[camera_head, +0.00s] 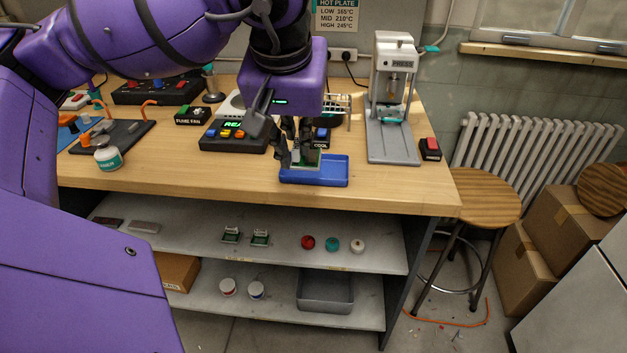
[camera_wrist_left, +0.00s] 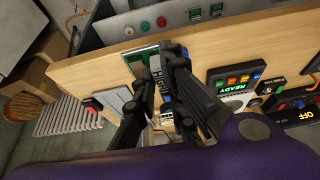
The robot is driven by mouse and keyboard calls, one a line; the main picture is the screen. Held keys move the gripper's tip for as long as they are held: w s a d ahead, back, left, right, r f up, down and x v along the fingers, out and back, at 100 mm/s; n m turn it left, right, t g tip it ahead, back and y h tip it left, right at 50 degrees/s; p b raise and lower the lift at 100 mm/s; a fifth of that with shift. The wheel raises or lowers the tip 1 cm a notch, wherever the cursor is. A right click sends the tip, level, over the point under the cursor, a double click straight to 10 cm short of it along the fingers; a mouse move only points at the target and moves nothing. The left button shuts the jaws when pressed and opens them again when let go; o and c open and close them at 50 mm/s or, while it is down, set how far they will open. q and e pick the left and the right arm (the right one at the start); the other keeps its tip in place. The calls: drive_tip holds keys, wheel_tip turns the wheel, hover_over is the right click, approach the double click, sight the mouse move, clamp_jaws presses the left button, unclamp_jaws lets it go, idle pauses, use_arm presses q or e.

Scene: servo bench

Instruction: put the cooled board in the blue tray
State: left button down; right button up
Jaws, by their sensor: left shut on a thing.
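The blue tray (camera_head: 335,178) lies near the front edge of the wooden bench in the head view. My left gripper (camera_head: 296,154) points down over the tray's left part. It is shut on a green circuit board (camera_head: 308,160), which is at or just above the tray. I cannot tell whether the board touches the tray floor. In the left wrist view the green board (camera_wrist_left: 139,58) shows beside the fingertips of the left gripper (camera_wrist_left: 170,54), which partly hide it. My right gripper is not in view.
A press (camera_head: 393,110) stands right of the tray, with a red-button box (camera_head: 430,148) beside it. A black control box (camera_head: 235,135) with a lit display is to the left. A white jar (camera_head: 107,156) stands further left. Shelves (camera_head: 290,223) below hold small parts.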

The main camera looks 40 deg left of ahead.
use_arm(q)
drive_tip(key=w+a+f, duration=0.2)
drive_tip(key=w, duration=0.1)
drive_tip(key=w+a+f, duration=0.2)
drive_tip(key=w+f, duration=0.1)
drive_tip(key=w, duration=0.1)
drive_tip(key=w+a+f, duration=0.2)
drive_tip(key=w+f, duration=0.1)
drive_tip(key=w, duration=0.1)
drive_tip(key=shift+w+a+f, duration=0.1)
drive_tip(key=shift+a+f, duration=0.15)
drive_tip(key=shift+a, duration=0.15)
drive_tip(key=shift+x, duration=0.85)
drive_tip(key=shift+s+x, duration=0.1)
drive_tip(key=shift+x, duration=0.65)
drive_tip(key=shift+s+x, duration=0.15)
drive_tip(key=shift+x, duration=0.55)
drive_tip(key=shift+d+f, duration=0.1)
drive_tip(key=shift+f, duration=0.1)
drive_tip(key=shift+f, duration=0.15)
drive_tip(key=c, duration=1.8)
unclamp_jaws()
